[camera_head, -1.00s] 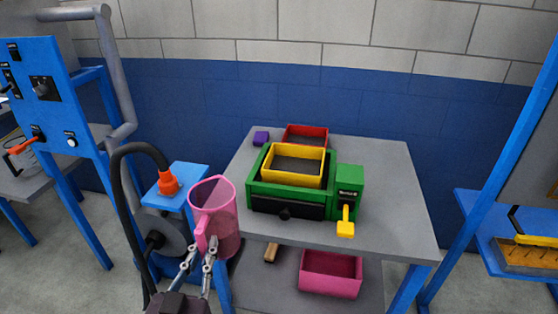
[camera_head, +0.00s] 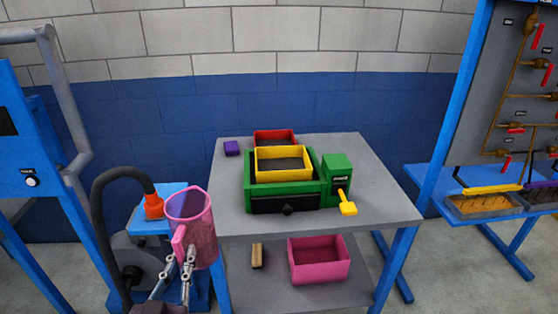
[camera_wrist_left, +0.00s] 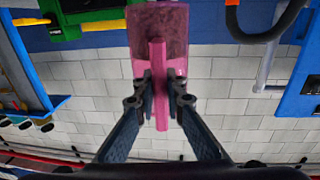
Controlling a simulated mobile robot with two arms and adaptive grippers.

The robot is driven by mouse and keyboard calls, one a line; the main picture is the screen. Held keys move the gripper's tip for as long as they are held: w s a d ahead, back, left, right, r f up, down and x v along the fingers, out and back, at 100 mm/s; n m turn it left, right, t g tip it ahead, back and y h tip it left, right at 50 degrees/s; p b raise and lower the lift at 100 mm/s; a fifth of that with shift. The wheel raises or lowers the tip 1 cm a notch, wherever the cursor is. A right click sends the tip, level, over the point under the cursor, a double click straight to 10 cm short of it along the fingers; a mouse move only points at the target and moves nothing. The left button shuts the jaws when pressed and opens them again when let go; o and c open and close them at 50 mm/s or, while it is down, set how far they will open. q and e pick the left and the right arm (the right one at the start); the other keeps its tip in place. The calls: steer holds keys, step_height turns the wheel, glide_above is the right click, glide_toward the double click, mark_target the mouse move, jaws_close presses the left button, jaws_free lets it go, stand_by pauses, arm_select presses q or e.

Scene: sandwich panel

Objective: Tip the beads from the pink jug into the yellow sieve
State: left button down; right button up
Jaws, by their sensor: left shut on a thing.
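The pink jug (camera_head: 201,240) is upright at the lower left of the head view, in front of the table's left edge. My left gripper (camera_head: 183,264) is shut on its handle; the left wrist view also shows the fingers (camera_wrist_left: 159,90) on either side of the pink handle (camera_wrist_left: 159,62). The beads cannot be made out inside the jug. The yellow sieve (camera_head: 284,177) sits on the green machine (camera_head: 262,197) on the table, to the right of and beyond the jug. My right gripper is not in view.
A red tray (camera_head: 274,135) stands behind the yellow sieve on the grey table (camera_head: 385,208). A purple block (camera_head: 231,148) lies at the table's back left. A yellow lever (camera_head: 347,207) sticks out at the machine's right. A pink bin (camera_head: 319,275) and wooden block (camera_head: 257,256) are on the lower shelf.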

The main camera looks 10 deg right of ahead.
arm_select(q)
steer(key=w+d+r+m+g+h+b, duration=0.1)
steer(key=w+d+m+h+b, duration=0.3)
steer(key=w+d, duration=0.8)
steer(key=w+d+r+g+h, duration=0.1)
steer(key=w+r, duration=0.3)
steer(key=w, duration=0.8)
steer(key=shift+w+d+r+m+h, duration=0.15)
steer(key=shift+r+m+h, duration=0.2)
steer(key=shift+h, duration=0.55)
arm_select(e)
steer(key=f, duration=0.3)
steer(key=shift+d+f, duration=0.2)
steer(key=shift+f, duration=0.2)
arm_select(q)
steer(key=shift+r+p, duration=0.1)
steer(key=shift+p, duration=0.2)
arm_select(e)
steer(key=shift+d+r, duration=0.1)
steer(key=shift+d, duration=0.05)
